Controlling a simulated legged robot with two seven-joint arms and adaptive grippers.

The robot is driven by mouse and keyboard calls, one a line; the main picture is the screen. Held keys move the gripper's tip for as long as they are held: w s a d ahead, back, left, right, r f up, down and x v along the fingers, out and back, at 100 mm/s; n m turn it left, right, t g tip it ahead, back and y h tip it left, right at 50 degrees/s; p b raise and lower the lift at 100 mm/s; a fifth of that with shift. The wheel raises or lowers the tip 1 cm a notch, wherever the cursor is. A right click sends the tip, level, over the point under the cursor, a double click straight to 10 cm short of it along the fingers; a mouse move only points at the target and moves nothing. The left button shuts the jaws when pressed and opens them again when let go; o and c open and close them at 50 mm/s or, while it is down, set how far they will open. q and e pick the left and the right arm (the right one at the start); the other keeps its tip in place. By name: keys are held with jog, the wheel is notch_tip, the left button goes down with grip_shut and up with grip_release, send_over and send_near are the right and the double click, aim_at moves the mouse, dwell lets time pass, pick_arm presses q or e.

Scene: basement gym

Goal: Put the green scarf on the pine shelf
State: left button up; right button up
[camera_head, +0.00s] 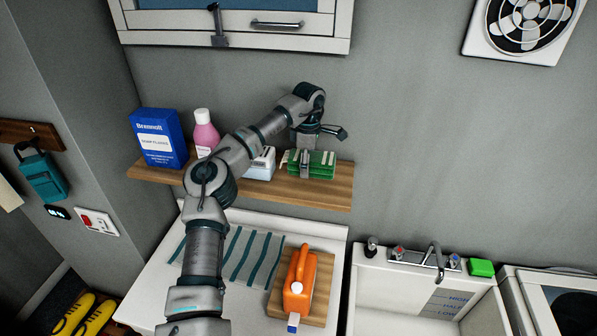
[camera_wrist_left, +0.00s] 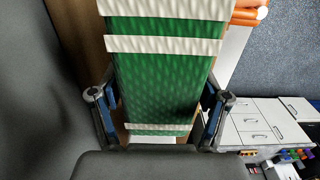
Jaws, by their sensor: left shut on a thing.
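The green scarf (camera_head: 322,170), folded with white stripes, is at the right part of the pine shelf (camera_head: 325,194) and appears to rest on its board. My left gripper (camera_head: 305,163) reaches down from above and is shut on the scarf. In the left wrist view the green scarf (camera_wrist_left: 160,75) fills the space between the two fingers of the left gripper (camera_wrist_left: 160,112). The scarf's underside is hidden, so its contact with the board cannot be fully seen. My right gripper is out of view.
A blue box (camera_head: 159,138), a pink bottle (camera_head: 204,131) and a white-blue container (camera_head: 262,165) stand on the shelf left of the scarf. Below are an orange jug (camera_head: 300,283) on a wooden board, a striped cloth (camera_head: 250,256) and a sink (camera_head: 400,285). A wall cabinet (camera_head: 180,20) hangs above.

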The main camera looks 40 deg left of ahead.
aim_at(310, 181)
pick_arm(q)
jog(key=shift+w+d+f, duration=0.2)
jog(key=shift+w+f, duration=0.05)
jog(key=shift+f, duration=0.3)
jog(key=shift+w+d+f, duration=0.2)
jog(key=shift+w+f, duration=0.05)
jog(key=shift+f, duration=0.25)
notch_tip(310, 181, down, 2)
jog(key=shift+d+f+p, duration=0.1)
jog(key=shift+d+p, duration=0.05)
jog(key=shift+p, duration=0.15)
jog(key=shift+s, duration=0.15)
jog(key=o, duration=0.9)
jog(key=shift+a, duration=0.3)
jog(key=o, duration=0.3)
jog(key=shift+a+f, duration=0.1)
jog(key=shift+d+r, duration=0.2)
jog(key=shift+r, duration=0.15)
notch_tip(310, 181, up, 12)
jog(key=shift+f, duration=0.2)
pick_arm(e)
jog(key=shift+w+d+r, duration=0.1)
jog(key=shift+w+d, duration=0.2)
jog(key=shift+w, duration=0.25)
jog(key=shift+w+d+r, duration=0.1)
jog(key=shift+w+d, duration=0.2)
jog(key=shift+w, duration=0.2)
